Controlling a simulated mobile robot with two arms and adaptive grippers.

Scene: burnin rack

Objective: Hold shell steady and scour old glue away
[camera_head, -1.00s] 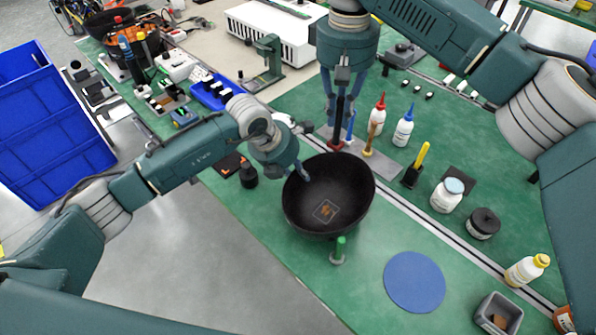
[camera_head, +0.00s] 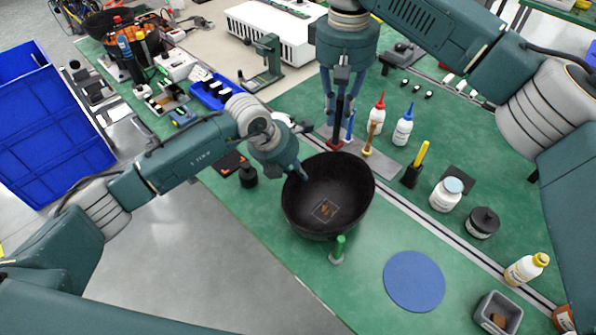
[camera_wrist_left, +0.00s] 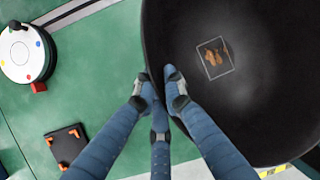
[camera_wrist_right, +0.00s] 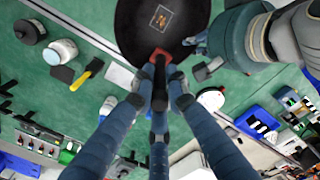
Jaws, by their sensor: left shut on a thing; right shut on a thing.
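The shell is a black bowl (camera_head: 350,185), sitting open side up on the green bench. A thin square outline on its inner wall frames orange-brown old glue (camera_head: 326,209), also seen in the left wrist view (camera_wrist_left: 212,62). My right gripper (camera_head: 339,112) is shut on a dark-handled tool with a red end (camera_head: 335,144), pointing down just behind the shell's far rim. The tool's working face is hidden in the right wrist view (camera_wrist_right: 160,56).
A green-topped post (camera_head: 338,248) stands at the shell's front. A blue round mat (camera_head: 414,281) lies bare at front right.

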